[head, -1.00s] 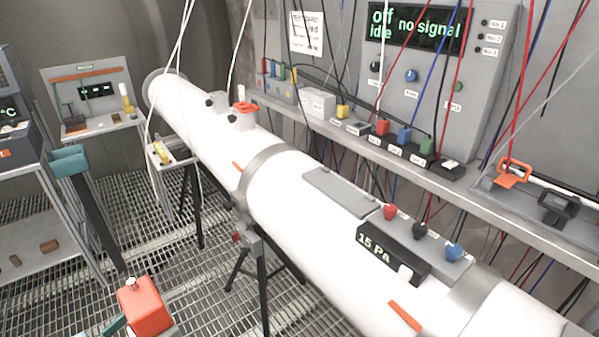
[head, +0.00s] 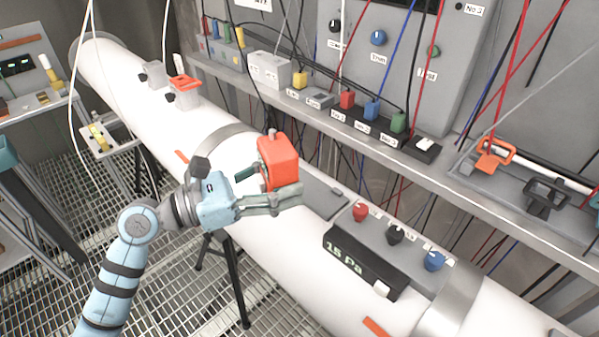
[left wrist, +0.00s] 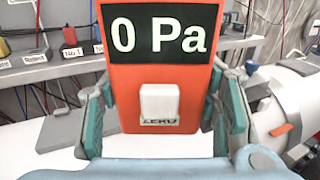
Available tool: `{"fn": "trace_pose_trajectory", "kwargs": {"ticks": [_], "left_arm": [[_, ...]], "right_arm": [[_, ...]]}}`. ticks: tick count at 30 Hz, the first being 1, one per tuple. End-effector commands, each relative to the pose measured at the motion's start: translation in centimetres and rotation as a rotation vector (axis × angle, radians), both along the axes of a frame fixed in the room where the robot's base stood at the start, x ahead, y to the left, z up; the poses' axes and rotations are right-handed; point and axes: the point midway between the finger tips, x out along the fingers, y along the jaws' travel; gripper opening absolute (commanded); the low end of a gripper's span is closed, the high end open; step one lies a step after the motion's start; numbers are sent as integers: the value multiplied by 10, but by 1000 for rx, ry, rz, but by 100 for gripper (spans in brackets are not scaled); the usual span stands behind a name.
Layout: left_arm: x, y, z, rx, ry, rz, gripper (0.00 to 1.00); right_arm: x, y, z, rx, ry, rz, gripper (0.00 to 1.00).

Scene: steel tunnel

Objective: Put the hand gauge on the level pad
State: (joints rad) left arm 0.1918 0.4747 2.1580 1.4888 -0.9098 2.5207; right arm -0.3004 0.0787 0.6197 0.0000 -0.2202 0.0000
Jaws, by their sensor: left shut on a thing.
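The hand gauge, an orange-red box (head: 278,162), is held upright in my left gripper (head: 284,196), whose fingers are shut on its sides. In the left wrist view the gauge (left wrist: 130,70) shows a dark display reading 0 Pa and a white ZERO button, with a finger on each side. The level pad appears to be the flat grey plate (head: 324,201) on top of the white tube. The gauge is above the tube, just left of the plate in the head view, and the gripper hides the plate's near left part. My right gripper is out of view.
On the white tube (head: 120,85), a 15 Pa readout (head: 352,263) with red, black and blue knobs stands right of the plate. An orange-topped fitting (head: 184,90) is farther left. Behind runs a grey shelf (head: 300,110) with coloured plugs and hanging cables.

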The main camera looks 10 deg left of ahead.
Motion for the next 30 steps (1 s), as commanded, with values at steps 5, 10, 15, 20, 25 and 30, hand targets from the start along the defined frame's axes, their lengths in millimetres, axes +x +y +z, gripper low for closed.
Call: {"fn": "trace_pose_trajectory", "kwargs": {"ticks": [5,10,15,20,25,30], "left_arm": [[64,-14,87,-11,-9,196,20],[92,-11,139,-7,-2,355,20],[98,-8,119,-2,10,394,20],[98,-8,53,0,12,393,20],[98,-8,-1,-1,6,394,20],[98,-8,-25,0,4,395,20]], "right_arm": [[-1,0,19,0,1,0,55],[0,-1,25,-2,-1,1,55],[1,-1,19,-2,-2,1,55],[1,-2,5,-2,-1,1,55],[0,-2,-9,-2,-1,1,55],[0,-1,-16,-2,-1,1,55]]}}
